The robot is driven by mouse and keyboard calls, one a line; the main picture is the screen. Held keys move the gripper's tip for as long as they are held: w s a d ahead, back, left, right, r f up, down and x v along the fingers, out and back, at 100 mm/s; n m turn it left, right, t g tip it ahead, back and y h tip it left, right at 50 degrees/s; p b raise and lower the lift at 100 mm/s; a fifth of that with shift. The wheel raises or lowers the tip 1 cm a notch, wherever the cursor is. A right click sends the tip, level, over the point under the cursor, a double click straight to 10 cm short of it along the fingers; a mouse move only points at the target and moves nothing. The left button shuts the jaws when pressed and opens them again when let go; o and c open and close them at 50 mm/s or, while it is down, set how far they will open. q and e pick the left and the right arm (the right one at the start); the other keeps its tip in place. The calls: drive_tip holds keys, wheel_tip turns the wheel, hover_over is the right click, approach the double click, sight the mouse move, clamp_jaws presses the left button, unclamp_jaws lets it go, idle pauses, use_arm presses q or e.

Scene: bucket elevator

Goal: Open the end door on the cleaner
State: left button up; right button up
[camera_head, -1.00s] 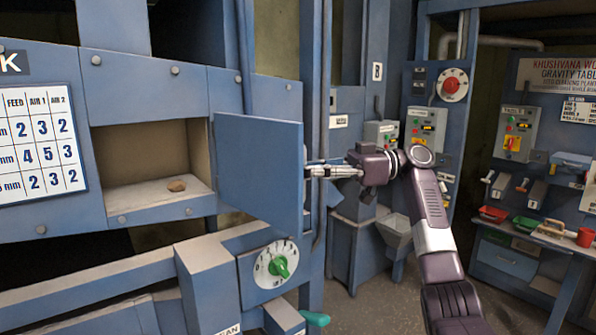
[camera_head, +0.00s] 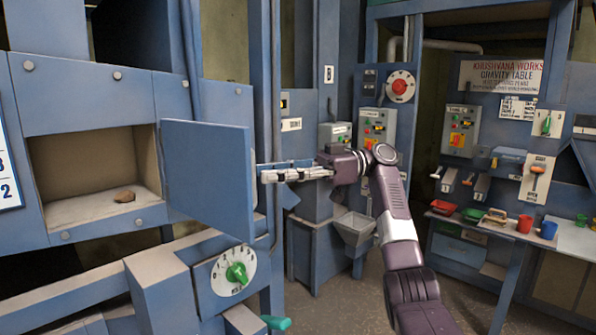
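The end door (camera_head: 206,180) is a flat blue panel on the cleaner's blue front (camera_head: 95,100). It stands swung out from the right side of a square opening (camera_head: 80,165), so the opening is uncovered. A small brown lump (camera_head: 124,196) lies on the pale floor inside. My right gripper (camera_head: 264,174) points left, its fingertips beside the door's right edge. Whether they touch the door is unclear, and the fingers are seen side-on, so their gap does not show. My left gripper is not in view.
A dial with a green knob (camera_head: 236,274) sits below the door, with a green handle (camera_head: 275,322) nearby. A grey hopper (camera_head: 355,228) and control panels stand behind my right arm. A bench with coloured trays is at right.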

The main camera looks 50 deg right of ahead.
drive_tip(key=v, duration=0.8)
idle(0.4)
